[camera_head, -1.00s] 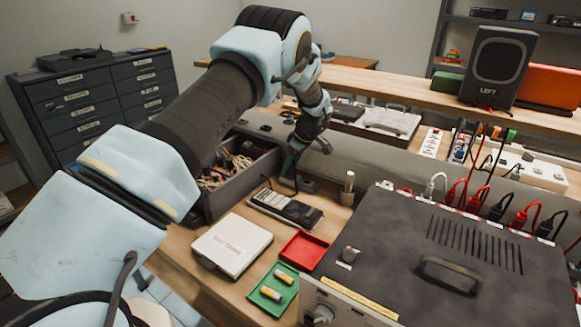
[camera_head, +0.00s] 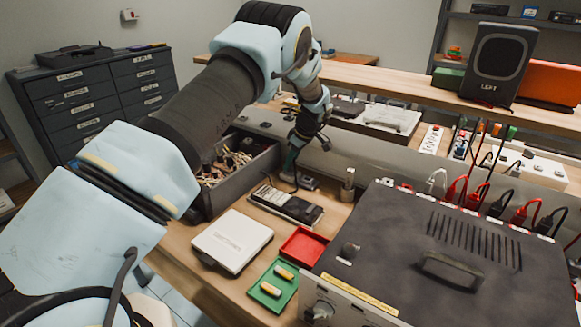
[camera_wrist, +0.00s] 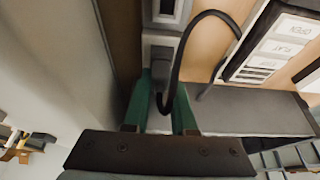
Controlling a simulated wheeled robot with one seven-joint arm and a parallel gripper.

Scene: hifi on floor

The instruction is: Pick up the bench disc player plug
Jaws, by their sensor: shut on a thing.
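The plug (camera_wrist: 158,68) is a dark block with a thick black cable (camera_wrist: 196,20) that loops up and over to the right. My gripper (camera_wrist: 163,92) has green fingers, one on each side of the plug, and is shut on it. A grey socket strip (camera_wrist: 168,14) lies just beyond the plug; I cannot tell whether the plug touches it. The plug is hard to make out there.
A grey bin of cables (camera_head: 235,165) stands left of my gripper, and a metal cup (camera_head: 348,185) to the right. A large dark device (camera_head: 440,245) with red, white and black leads fills the right. A white case (camera_head: 232,241) and red tray (camera_head: 304,246) lie in front.

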